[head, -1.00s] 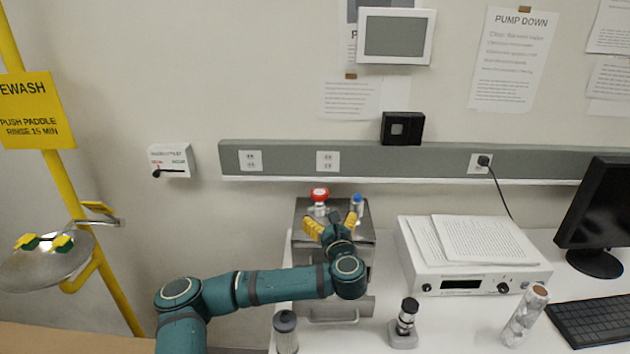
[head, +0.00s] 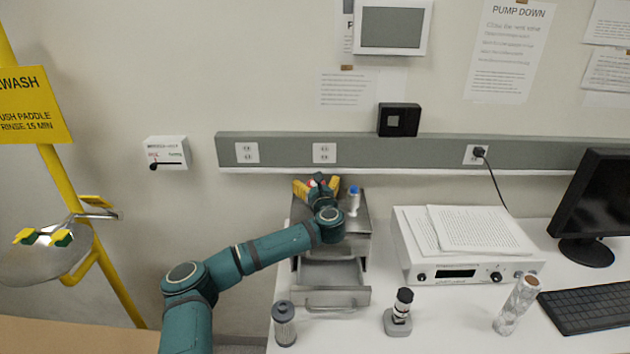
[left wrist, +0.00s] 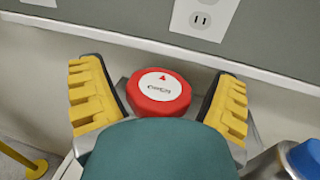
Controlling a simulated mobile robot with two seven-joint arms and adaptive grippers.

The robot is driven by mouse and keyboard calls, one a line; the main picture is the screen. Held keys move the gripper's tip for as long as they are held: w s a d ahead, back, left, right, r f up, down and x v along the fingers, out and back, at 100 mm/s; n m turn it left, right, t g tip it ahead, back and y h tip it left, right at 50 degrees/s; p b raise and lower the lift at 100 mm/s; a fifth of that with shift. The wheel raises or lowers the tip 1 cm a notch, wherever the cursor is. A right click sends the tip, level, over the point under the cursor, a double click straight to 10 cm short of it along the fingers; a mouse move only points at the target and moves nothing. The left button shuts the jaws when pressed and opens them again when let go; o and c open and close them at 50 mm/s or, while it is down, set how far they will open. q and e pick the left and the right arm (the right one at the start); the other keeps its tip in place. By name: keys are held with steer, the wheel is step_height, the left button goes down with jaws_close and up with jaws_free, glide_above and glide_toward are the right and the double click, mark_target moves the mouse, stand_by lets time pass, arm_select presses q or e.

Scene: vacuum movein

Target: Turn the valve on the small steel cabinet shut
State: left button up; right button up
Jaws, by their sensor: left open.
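The small steel cabinet (head: 361,225) stands on the bench against the wall, with a drawer (head: 325,298) pulled out at its front. The valve's round red knob (left wrist: 160,92) has a white label with a small red triangle; in the head view it is mostly hidden behind my gripper. My left gripper (head: 317,183) is over the cabinet top with its yellow-padded fingers spread. In the left wrist view the fingers stand on either side of the red knob, with gaps between; I cannot tell whether they touch it. My right gripper is not in view.
A blue-capped fitting (head: 354,197) rises from the cabinet top close to the right of my gripper. A white instrument (head: 465,245) with papers stands right. The wall rail (head: 400,152) runs behind.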

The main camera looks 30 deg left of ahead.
arm_select(q)
steer(key=shift+w+a, duration=0.3)
steer(key=shift+w+f, duration=0.1)
steer(key=c, duration=1.3)
steer(key=shift+c, duration=0.2)
